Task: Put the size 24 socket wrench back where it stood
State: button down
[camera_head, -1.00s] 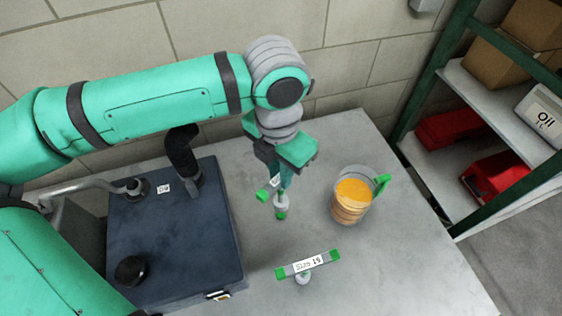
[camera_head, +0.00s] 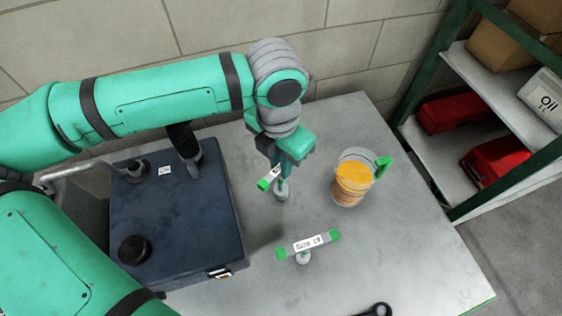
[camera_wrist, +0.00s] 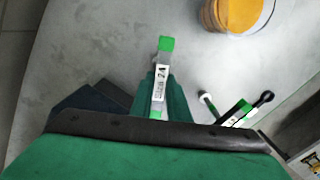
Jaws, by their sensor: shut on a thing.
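My gripper (camera_head: 281,178) is shut on the size 24 socket wrench (camera_head: 269,179), over the grey table (camera_head: 400,245) between the dark blue box and the jug. In the wrist view the wrench (camera_wrist: 160,85) shows its white "Size 24" label and a green end, lying between my fingers. Its socket end points down close to the table top; I cannot tell whether it touches. A size 19 socket wrench (camera_head: 308,244) with green ends stands apart on the table, nearer the front. My fingers hide part of the held wrench.
A clear jug (camera_head: 352,180) with orange contents and a green handle stands right of my gripper. A dark blue box (camera_head: 175,220) is on the left. A black ring-ended tool (camera_head: 378,310) shows at the front edge. A shelf (camera_head: 455,130) stands right.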

jog(key=shift+f, duration=1.1)
jog(key=c, duration=1)
grip_release()
jog(key=shift+f, duration=0.1)
jog(key=shift+c, duration=0.2)
jog(key=shift+w+r, duration=0.1)
jog(key=shift+r, duration=4.4)
